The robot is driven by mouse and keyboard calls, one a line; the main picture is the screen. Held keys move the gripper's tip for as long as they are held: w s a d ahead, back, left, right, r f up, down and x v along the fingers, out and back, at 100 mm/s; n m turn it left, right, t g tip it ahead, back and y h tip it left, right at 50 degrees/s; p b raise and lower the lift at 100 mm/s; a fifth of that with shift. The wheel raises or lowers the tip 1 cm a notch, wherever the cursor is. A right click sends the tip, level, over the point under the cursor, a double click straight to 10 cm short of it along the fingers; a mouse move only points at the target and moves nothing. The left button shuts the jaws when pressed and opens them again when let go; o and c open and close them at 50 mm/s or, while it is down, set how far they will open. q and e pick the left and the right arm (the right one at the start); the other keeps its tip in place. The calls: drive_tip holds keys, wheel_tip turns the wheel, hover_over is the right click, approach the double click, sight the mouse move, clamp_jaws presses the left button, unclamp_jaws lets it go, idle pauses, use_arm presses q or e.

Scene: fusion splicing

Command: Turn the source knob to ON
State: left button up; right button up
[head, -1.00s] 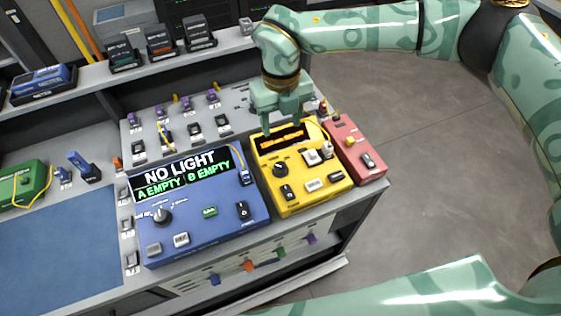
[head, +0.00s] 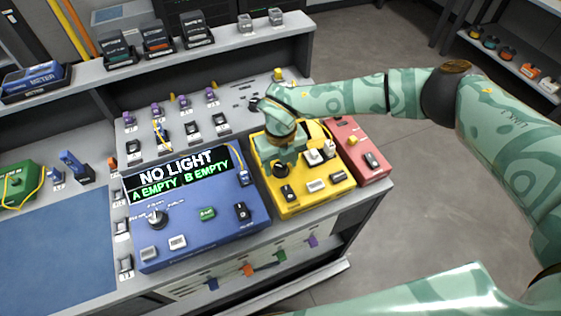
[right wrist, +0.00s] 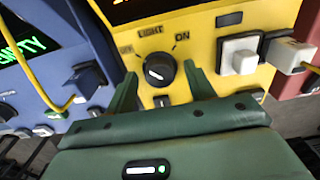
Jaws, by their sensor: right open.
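The source knob (right wrist: 160,69) is a round black dial on the yellow box (head: 312,207), with LIGHT, OFF and ON lettering around it. A pale mark shows on its left side, toward the OFF side. In the head view the knob (head: 281,170) is partly hidden by my right gripper (head: 281,163). In the right wrist view my right gripper (right wrist: 163,86) is open and empty. Its two green fingers stand on either side of the knob's lower part, with visible gaps. I cannot tell how deep the tips reach. My left gripper is not in view.
A blue box (head: 205,236) stands left of the yellow one, its screen reading NO LIGHT, A EMPTY, B EMPTY. A red box (head: 368,178) stands close on the right. White plugs (right wrist: 240,53) and a yellow cable are right of the knob. Floor is open right of the bench.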

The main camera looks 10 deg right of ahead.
drive_tip(key=c, duration=1)
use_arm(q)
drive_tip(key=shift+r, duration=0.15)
use_arm(e)
drive_tip(key=shift+r, duration=0.1)
drive_tip(key=m+p, duration=0.3)
drive_tip(key=m, duration=0.1)
drive_tip(key=shift+r+p, duration=0.15)
drive_tip(key=shift+p, duration=0.25)
drive_tip(key=m+p, duration=0.3)
drive_tip(key=m, duration=0.1)
drive_tip(key=shift+m+p, duration=0.3)
drive_tip(key=shift+p, duration=0.05)
drive_tip(key=m+p, duration=0.3)
drive_tip(key=m, duration=0.2)
drive_tip(key=shift+p, duration=0.35)
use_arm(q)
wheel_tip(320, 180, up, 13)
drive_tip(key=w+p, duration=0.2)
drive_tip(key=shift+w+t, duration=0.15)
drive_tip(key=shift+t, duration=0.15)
use_arm(e)
drive_tip(key=shift+f+m, duration=0.2)
drive_tip(key=shift+m, duration=2)
